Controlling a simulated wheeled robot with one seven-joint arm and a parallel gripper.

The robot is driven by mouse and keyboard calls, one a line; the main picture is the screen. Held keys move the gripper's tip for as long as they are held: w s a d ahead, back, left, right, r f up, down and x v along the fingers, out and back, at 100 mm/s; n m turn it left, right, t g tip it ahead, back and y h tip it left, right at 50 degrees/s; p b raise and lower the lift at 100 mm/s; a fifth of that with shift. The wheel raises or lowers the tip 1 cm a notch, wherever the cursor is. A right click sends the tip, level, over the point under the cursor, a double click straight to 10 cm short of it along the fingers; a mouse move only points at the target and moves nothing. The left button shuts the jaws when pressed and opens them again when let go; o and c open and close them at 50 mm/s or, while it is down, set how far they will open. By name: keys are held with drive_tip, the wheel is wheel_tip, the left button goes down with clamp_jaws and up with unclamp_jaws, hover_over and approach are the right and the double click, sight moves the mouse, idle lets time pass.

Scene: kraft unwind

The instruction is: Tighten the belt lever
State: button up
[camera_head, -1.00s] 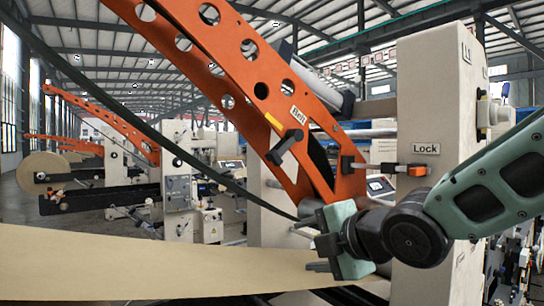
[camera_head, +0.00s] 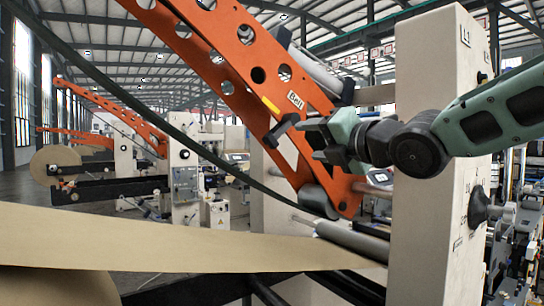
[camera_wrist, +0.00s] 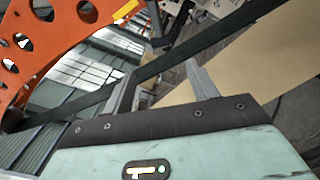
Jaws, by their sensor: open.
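In the wrist view, a dark handle, apparently the lever (camera_wrist: 166,38), shows beyond and between my spread fingers (camera_wrist: 162,68), near the yellow mark, with a visible gap.
A black belt (camera_head: 150,110) slants down past the lever to a roller. A brown kraft web (camera_head: 150,238) spans the lower foreground. A cream machine column (camera_head: 430,230) stands behind my arm at right. Open space lies left of the lever.

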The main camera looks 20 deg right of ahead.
sight(274, 140)
drive_tip(key=p+x, duration=0.5)
drive_tip(key=x, duration=0.8)
drive_tip(key=shift+w+r, duration=0.15)
drive_tip(key=shift+w, duration=0.2)
drive_tip(key=shift+w+a, duration=0.25)
drive_tip(key=shift+w, duration=0.4)
drive_tip(key=shift+f, duration=0.2)
clamp_jaws()
